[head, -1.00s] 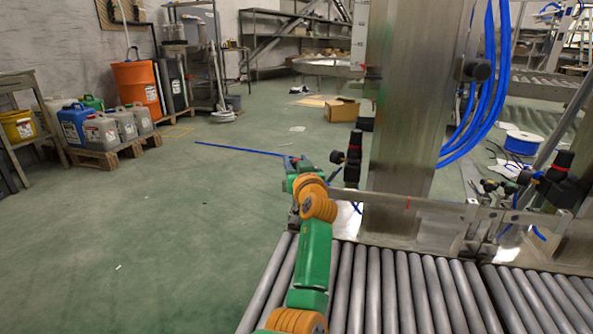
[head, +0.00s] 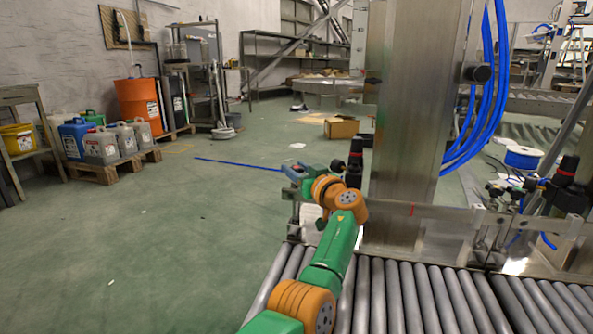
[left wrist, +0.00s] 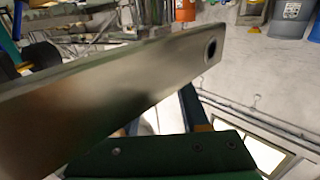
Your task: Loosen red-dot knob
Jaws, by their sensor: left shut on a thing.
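My left gripper (head: 293,172) is at the left end of the metal rail (head: 440,212), above the rollers. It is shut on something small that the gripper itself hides. I cannot make out a red dot or tell whether the held thing is the knob. A black knob-like fitting with a red ring (head: 355,150) stands upright just right of the gripper. A similar one (head: 568,168) stands further right. In the left wrist view a metal bar with a hole (left wrist: 120,90) crosses close in front of my green gripper body (left wrist: 165,158) and hides the fingertips. My right gripper is not in view.
A wide steel column (head: 415,110) stands behind the rail, with blue hoses (head: 490,100) on its right. A roller conveyor (head: 400,295) fills the lower right. A blue strip (head: 240,163) lies left of the gripper. The green floor (head: 150,240) at left is mostly clear.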

